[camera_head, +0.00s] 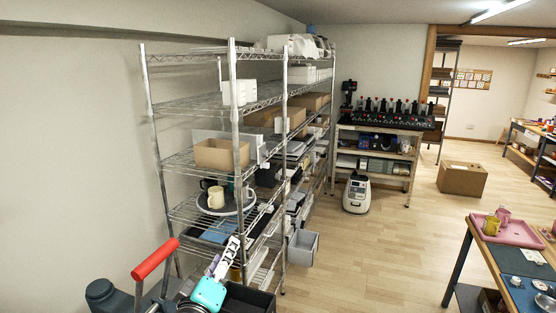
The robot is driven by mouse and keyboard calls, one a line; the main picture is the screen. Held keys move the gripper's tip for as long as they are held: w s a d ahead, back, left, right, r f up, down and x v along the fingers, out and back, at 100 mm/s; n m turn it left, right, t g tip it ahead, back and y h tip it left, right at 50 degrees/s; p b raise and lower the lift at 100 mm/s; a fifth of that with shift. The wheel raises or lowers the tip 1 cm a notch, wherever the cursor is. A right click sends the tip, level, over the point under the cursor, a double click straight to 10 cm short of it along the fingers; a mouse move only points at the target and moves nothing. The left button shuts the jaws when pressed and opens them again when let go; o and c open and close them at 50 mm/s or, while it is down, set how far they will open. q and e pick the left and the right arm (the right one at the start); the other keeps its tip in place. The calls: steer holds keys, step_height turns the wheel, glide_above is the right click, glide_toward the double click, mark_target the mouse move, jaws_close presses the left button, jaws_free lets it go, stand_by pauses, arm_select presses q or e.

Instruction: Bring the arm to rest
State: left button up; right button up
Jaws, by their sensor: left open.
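My left gripper (225,248) shows at the bottom, left of centre, with a teal body and pale slotted fingers pointing up. Its fingers are apart and I see nothing held between them. It appears in front of the lower part of the wire shelf rack (235,130); the gap in depth is hard to judge. My right gripper is not in view.
A lever with a red grip (155,258) stands left of the gripper. A dark bin (262,300) is beside the gripper. A cream mug (216,197) stands among darker mugs on the rack. Open floor (370,260) lies right, before a table with a pink tray (522,235).

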arm_select(q)
steer(key=s+d+f+m+g+h+b, duration=0.1)
steer(key=s+f+m+g, duration=0.15)
steer(key=f, duration=0.25)
steer(key=s+d+f+m+g+h+b, duration=0.1)
steer(key=s+f+m+b, duration=0.15)
steer(key=f, duration=0.35)
steer(key=s+a+f+m+g+y+b, duration=0.1)
steer(key=s+a+f+g, duration=0.1)
steer(key=f, duration=0.4)
steer(key=s+a+f+m+g+y+b, duration=0.1)
steer(key=s+a+f+m+g+y, duration=0.1)
steer(key=s+f, duration=0.3)
steer(key=s+a+f+m+g+y+b, duration=0.1)
steer(key=s+a+f+g, duration=0.2)
steer(key=f, duration=0.6)
steer(key=shift+s+a+b, duration=0.4)
steer(key=shift+s+a, duration=0.1)
steer(key=shift+s, duration=0.2)
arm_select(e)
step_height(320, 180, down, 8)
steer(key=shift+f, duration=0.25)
